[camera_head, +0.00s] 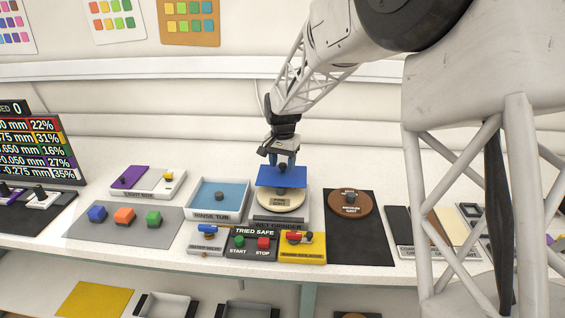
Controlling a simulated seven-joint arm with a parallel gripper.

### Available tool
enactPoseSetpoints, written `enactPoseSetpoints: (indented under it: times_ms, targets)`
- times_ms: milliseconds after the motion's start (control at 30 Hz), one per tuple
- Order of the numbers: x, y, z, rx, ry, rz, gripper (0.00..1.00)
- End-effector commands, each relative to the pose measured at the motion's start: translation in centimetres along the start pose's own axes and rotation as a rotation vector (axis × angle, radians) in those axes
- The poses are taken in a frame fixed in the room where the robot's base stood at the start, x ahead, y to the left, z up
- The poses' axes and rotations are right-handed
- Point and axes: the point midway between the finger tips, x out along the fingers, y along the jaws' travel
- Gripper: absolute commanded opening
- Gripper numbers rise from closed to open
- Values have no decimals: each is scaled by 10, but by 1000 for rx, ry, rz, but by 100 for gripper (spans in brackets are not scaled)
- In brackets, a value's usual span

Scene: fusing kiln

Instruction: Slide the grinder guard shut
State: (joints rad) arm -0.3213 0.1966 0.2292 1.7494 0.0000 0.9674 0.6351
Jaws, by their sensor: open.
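The wet grinder (302,214) stands near the front middle of the table, with a round cream disc (292,203) on top. A flat blue plate, which looks like the guard (265,178), lies over the rear part of the disc; the front of the disc is uncovered. A dark knob (281,191) shows at the plate's front edge. My gripper (283,164) is open and points down at the rear of the blue plate, behind the knob. Its fingertips are small here, and I cannot tell whether they touch the plate.
A rinse tub (236,190) stands close left of the grinder. A "TRIED SAFE" panel (253,232) with green and red buttons sits in front, beside a yellow switch box (315,252). A brown disc (363,204) on a dark mat lies right. Coloured blocks (124,215) lie left.

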Motion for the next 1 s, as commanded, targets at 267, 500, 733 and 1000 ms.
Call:
enactPoseSetpoints:
  times_ms: [267,500,733,1000]
  targets:
    - [-17,0,0,0,1,-1,52]
    - [-47,0,0,0,2,-1,52]
    - [-70,0,0,0,1,0,52]
    - [-78,0,0,0,0,0,52]
